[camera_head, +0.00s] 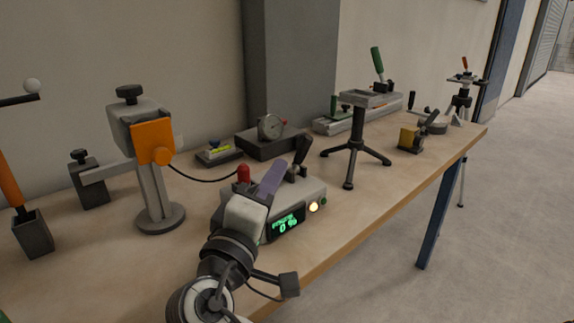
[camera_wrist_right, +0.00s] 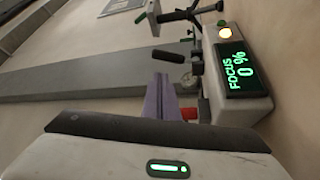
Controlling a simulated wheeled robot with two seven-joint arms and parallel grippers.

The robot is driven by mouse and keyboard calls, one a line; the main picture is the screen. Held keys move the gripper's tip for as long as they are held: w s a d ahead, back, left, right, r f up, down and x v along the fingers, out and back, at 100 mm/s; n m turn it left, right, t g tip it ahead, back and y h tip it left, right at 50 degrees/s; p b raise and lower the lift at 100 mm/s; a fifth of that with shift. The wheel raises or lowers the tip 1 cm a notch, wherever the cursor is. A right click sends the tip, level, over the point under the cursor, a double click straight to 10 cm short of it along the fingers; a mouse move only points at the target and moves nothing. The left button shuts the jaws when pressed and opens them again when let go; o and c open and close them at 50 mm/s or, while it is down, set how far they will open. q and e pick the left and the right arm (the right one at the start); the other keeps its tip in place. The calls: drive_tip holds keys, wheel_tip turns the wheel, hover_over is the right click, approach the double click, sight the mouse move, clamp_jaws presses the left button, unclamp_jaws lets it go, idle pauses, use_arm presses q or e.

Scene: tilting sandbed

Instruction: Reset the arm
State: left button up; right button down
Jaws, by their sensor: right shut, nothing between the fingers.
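My right gripper (camera_head: 273,172) reaches in from the bottom of the head view. In the wrist view the purple fingers (camera_wrist_right: 160,98) also show together, beside the box (camera_wrist_right: 247,112). I cannot tell whether they touch it. The box has a green display (camera_head: 287,223) reading 0 %, with the word FOCUS legible in the wrist view. A red knob (camera_head: 243,174) and a black lever (camera_head: 302,150) stand on it. My left gripper is not in view.
A stand with an orange plate (camera_head: 152,142) is left of the box. A dial gauge block (camera_head: 268,145) is behind it. A black tripod stand (camera_head: 355,150) and a yellow-grey clamp (camera_head: 409,138) stand to the right. The wooden bench top (camera_head: 375,190) is bare near its front right edge.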

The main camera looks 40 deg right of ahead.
drive_tip(key=shift+s+a+f, duration=0.15)
drive_tip(key=shift+s+a, duration=0.2)
drive_tip(key=shift+a, duration=0.25)
